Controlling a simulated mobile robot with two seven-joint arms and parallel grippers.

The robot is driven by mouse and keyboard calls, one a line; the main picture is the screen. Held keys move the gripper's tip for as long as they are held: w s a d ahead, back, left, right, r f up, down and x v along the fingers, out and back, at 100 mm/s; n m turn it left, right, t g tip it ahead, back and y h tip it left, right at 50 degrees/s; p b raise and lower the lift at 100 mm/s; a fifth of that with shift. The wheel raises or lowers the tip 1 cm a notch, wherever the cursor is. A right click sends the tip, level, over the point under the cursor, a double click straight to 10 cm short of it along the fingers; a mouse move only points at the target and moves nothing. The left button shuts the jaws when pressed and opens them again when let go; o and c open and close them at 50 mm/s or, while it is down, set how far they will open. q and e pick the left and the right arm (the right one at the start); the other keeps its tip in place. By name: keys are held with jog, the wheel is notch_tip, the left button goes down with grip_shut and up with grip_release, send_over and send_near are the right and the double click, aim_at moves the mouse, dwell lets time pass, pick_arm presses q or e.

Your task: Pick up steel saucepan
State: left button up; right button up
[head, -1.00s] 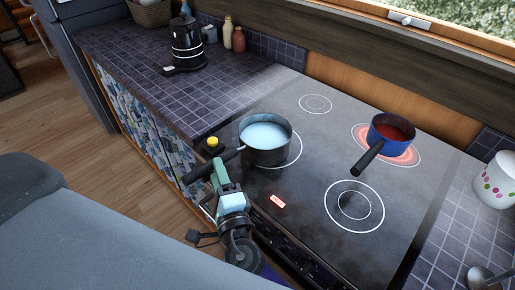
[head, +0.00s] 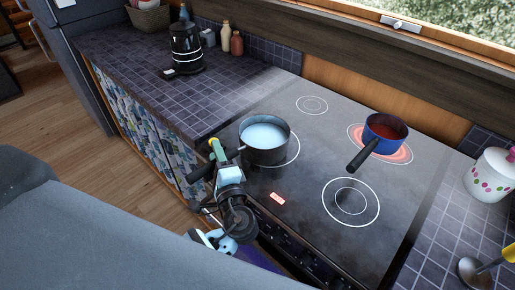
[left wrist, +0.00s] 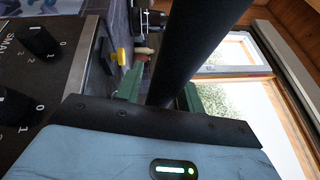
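My left gripper (head: 216,153) is at this handle in the head view. In the left wrist view the dark handle (left wrist: 195,50) runs between my left gripper's green fingers (left wrist: 162,95), one on each side. I cannot tell whether the fingers press on it. The gripper body hides part of the handle. My right gripper is not in view.
A blue pan (head: 385,133) with red contents stands on a glowing ring (head: 357,132), its handle towards me. The front ring (head: 350,208) is empty. A black kettle (head: 186,48) stands on the left counter. A white spotted pot (head: 489,180) and a ladle (head: 472,270) are at the right.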

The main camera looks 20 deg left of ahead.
pick_arm(q)
grip_shut()
dwell(1.1)
jog(key=shift+r, duration=0.1)
